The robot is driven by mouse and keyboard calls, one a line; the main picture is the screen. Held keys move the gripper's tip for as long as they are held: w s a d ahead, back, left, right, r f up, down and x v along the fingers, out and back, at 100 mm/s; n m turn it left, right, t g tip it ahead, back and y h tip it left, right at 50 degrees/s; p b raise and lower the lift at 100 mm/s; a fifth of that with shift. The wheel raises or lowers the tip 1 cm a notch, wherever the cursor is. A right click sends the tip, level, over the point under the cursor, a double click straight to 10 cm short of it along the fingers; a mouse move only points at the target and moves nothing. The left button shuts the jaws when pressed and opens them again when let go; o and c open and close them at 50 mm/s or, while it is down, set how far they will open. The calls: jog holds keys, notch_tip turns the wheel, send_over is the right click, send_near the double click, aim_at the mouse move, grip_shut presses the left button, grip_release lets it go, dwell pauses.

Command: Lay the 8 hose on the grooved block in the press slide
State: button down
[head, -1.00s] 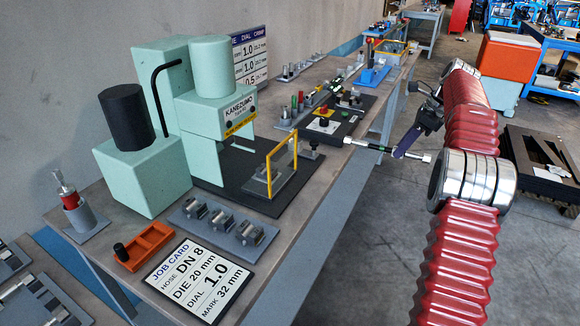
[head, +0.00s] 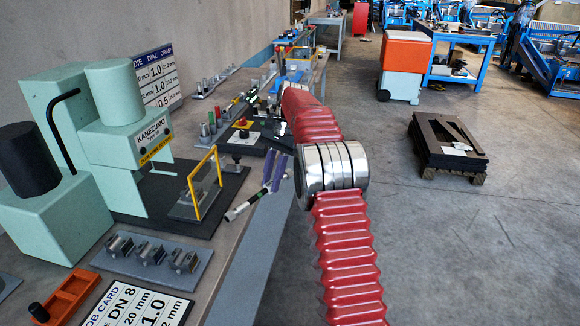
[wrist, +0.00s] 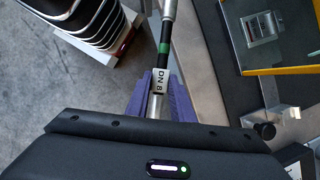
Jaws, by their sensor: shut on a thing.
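My gripper (head: 276,172), with purple fingers, is shut on the DN 8 hose (head: 246,204) beside the front edge of the bench. In the wrist view the black hose (wrist: 162,62) has a green band, a white DN 8 label and metal ends; the purple fingers (wrist: 160,103) close around its lower part. The press slide (head: 196,203) with its yellow frame is left of the hose, on the dark plate of the green press (head: 118,140). The grooved block (wrist: 262,27) shows in the wrist view at upper right, apart from the hose. My arm hides part of the bench.
Several die pieces stand on a grey strip (head: 133,268) in front of the press. A job card (head: 138,304) and an orange holder (head: 68,293) lie nearer. A control box (head: 243,138) is behind the slide. Open floor lies to the right.

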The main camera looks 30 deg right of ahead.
aim_at(233, 212)
jog(key=s+a+n, duration=0.1)
jog(key=a+n, duration=0.1)
jog(key=s+a+f+n+g+h, duration=0.1)
jog(key=a+n, duration=0.1)
jog(key=a, duration=0.1)
jog(key=s+a+f+n, duration=0.1)
jog(key=a+n, duration=0.1)
jog(key=a, duration=0.1)
jog(key=shift+s+g+h, duration=0.1)
jog(key=shift+g+h, duration=0.2)
jog(key=shift+g, duration=0.1)
jog(key=s+a+n, duration=0.1)
jog(key=a+n, duration=0.1)
jog(key=s+a+f+n+h, duration=0.1)
jog(key=s+a+n, duration=0.1)
jog(key=s+a+n+h, duration=0.1)
jog(key=a+n, duration=0.1)
jog(key=shift+s+a+f+n+g, duration=0.15)
jog(key=shift+s+f+n+g, duration=0.1)
jog(key=shift+f+n+g, duration=0.15)
jog(key=shift+s+a+h, duration=0.15)
jog(key=shift+h, duration=0.15)
